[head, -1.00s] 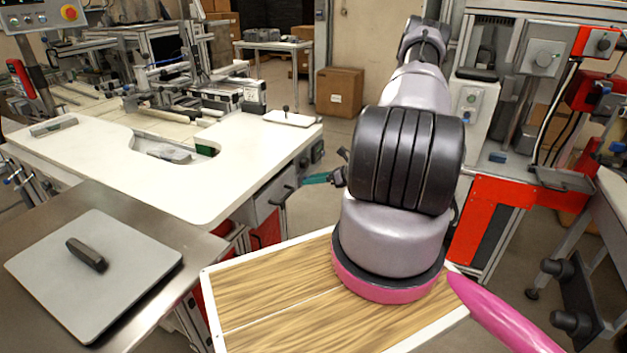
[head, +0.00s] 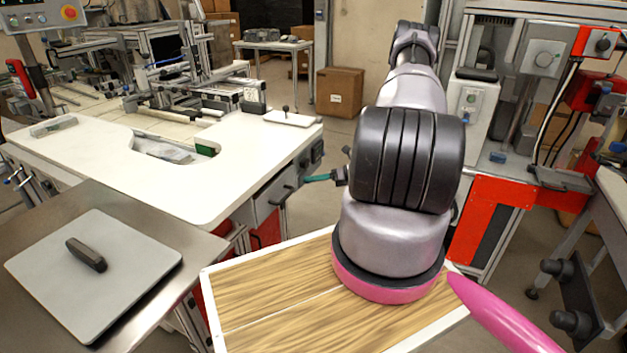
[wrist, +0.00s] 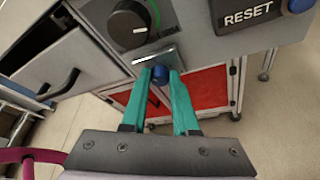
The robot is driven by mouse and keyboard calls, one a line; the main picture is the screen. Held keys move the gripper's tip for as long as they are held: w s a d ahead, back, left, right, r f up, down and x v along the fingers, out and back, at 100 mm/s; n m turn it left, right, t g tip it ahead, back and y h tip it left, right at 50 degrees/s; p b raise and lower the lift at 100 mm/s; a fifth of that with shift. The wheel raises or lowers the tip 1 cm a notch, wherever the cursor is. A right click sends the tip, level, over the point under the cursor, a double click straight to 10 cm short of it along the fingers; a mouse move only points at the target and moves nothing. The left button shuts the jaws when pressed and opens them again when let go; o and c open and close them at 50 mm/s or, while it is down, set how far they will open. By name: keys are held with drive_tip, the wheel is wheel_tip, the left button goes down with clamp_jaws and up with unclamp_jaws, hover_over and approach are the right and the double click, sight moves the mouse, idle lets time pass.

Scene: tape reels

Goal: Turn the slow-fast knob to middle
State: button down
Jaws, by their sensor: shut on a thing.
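My gripper (wrist: 164,73) has teal fingers and is shut on a small blue knob (wrist: 160,78), low on the grey control panel in the wrist view. A narrow metal plate (wrist: 155,55) sits just above this knob; I cannot read any lettering on it. A larger black dial (wrist: 128,24) with a green ring and a scale is above and left, apart from the fingers. In the head view, my gripper (head: 306,178) shows small at the front side of the white-topped bench (head: 190,180); the blue knob is not visible there.
A blue button (wrist: 298,5) beside a RESET label (wrist: 248,16) is at the wrist view's upper right. A grey drawer (wrist: 65,62) with a black handle is at the left. Red panels (wrist: 205,92) lie below. Floor is clear at the right.

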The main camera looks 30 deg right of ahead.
drive_tip(key=m+y, duration=0.2)
drive_tip(key=m, duration=0.1)
drive_tip(key=shift+w+d+f+g, duration=0.1)
drive_tip(key=shift+d+f+g, duration=0.1)
drive_tip(key=shift+g, duration=0.1)
drive_tip(key=shift+m, duration=0.4)
drive_tip(key=c, duration=0.7)
unclamp_jaws()
drive_tip(key=v, duration=1)
drive_tip(key=shift+d+r, duration=0.1)
drive_tip(key=shift+d, duration=0.25)
